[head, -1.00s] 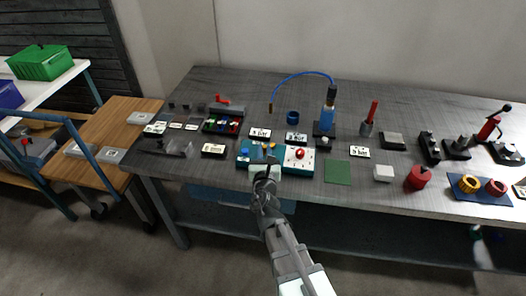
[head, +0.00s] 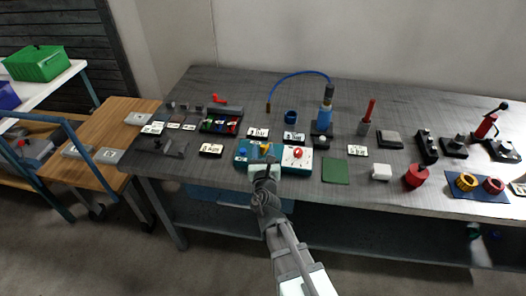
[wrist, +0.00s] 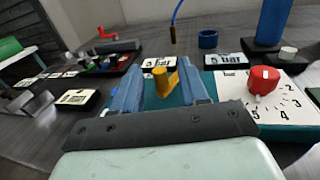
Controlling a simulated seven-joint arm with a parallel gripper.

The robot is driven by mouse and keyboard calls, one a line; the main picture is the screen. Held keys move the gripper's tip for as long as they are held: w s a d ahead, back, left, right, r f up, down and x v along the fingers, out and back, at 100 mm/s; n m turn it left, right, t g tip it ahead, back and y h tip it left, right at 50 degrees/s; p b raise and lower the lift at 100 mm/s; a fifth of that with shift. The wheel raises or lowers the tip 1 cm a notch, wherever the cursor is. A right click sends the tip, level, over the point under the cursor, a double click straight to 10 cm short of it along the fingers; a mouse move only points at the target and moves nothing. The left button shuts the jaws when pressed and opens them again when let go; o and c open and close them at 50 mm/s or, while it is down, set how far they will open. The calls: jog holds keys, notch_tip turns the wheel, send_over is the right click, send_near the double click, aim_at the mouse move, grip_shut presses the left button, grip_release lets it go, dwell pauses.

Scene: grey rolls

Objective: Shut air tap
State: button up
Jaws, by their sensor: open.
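The air tap, with a yellow handle (wrist: 163,80), stands on a teal base (wrist: 222,91) at the front of the dark workbench. In the head view the yellow handle (head: 265,148) is small, just beyond my gripper (head: 264,162). In the wrist view my gripper (wrist: 161,88) is open, with one blue finger on each side of the yellow handle. I cannot tell whether a finger touches it. On the same base, to the right, a red knob (wrist: 263,80) sits on a white dial plate (wrist: 275,105) marked with numbers and "bar".
Labels reading "5 bar" (wrist: 158,63) lie behind the base. A blue cylinder (head: 325,119) with a blue hose (head: 298,75) stands behind right. A green square (head: 335,171) lies to the right. A red-handled block (head: 219,99) and a rack (head: 221,120) are at back left.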

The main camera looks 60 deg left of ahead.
jog(key=shift+v, duration=3.8)
jog(key=shift+s+a, duration=0.1)
jog(key=shift+c, duration=0.3)
jog(key=s+a+g+y, duration=0.15)
jog(key=s+a, duration=0.45)
jog(key=s, duration=0.7)
jog(key=w+d+f+m+t+h, duration=0.1)
jog(key=w+d+m+t+h, duration=0.4)
jog(key=w+d+t+h, duration=0.15)
jog(key=x, duration=1.5)
jog(key=shift+s+a, duration=0.2)
